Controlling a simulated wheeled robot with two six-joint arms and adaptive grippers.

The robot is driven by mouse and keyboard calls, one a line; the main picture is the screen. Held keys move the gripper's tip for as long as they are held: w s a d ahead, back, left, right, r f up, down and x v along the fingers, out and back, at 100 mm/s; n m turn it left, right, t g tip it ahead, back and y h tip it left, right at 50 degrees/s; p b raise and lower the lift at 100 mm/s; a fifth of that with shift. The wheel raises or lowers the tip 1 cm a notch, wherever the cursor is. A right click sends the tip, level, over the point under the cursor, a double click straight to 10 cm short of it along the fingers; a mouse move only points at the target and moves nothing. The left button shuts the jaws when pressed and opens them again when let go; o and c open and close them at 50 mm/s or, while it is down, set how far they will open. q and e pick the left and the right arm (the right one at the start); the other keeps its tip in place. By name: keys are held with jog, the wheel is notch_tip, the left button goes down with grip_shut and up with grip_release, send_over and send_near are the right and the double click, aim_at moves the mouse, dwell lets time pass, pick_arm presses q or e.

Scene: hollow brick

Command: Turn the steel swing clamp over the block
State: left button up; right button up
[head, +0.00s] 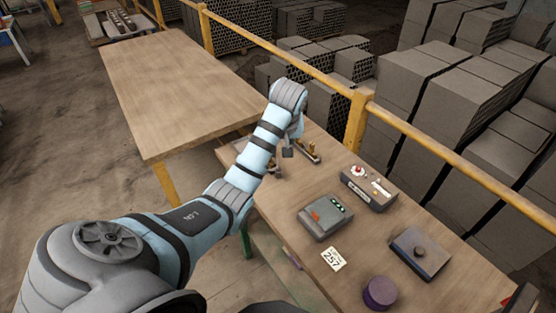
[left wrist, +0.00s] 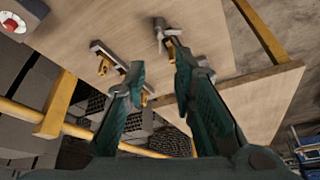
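Two small metal fittings with brass-coloured parts are on the work table. One (head: 308,154) lies nearer the yellow rail and shows in the left wrist view as a grey bar with a brass hook (left wrist: 103,58). The other shows there as an upright grey metal piece with a short arm (left wrist: 163,36); in the head view it is mostly behind my arm. I cannot tell for certain which is the swing clamp or which part is the block. My left gripper (left wrist: 158,72) is above them, fingers apart, nothing between them. My right gripper is out of view.
A yellow rail (head: 440,150) runs behind. A bare wooden table (head: 180,90) stands left.

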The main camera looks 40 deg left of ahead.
aim_at(278, 163)
pick_arm(q)
jog(key=x, duration=0.4)
jog(key=b+x, duration=0.1)
jog(key=x, duration=0.4)
jog(key=w+b+x, duration=0.1)
jog(key=x, duration=0.3)
jog(key=shift+a, duration=0.4)
grip_shut()
